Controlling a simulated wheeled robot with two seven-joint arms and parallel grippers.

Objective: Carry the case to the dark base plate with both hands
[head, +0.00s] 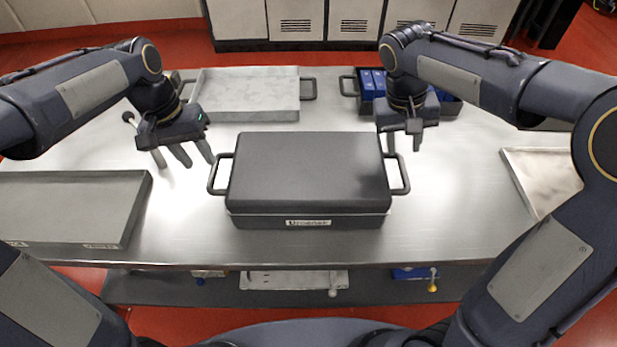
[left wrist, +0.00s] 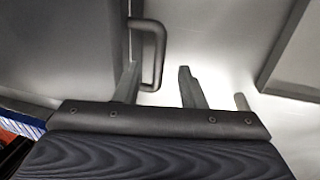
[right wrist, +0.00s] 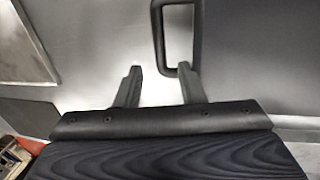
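The dark grey case (head: 308,172) stands closed on the metal table, with a white label on its front. It has a left handle (head: 219,174) and a right handle (head: 399,175). My left gripper (head: 193,158) is open and empty, beyond and left of the left handle; in the left wrist view that handle (left wrist: 159,55) shows between the fingertips. My right gripper (head: 404,142) is open and empty, beyond the right handle; in the right wrist view that handle (right wrist: 159,40) shows between the fingertips. Neither visibly touches. I cannot tell which surface is the dark base plate.
A grey shallow tray (head: 132,215) lies at the left. A pale handled tray (head: 250,114) is behind the case. A dark crate (head: 449,106) with blue blocks is at the back right, partly behind my right gripper. Another tray (head: 512,165) lies at the right edge.

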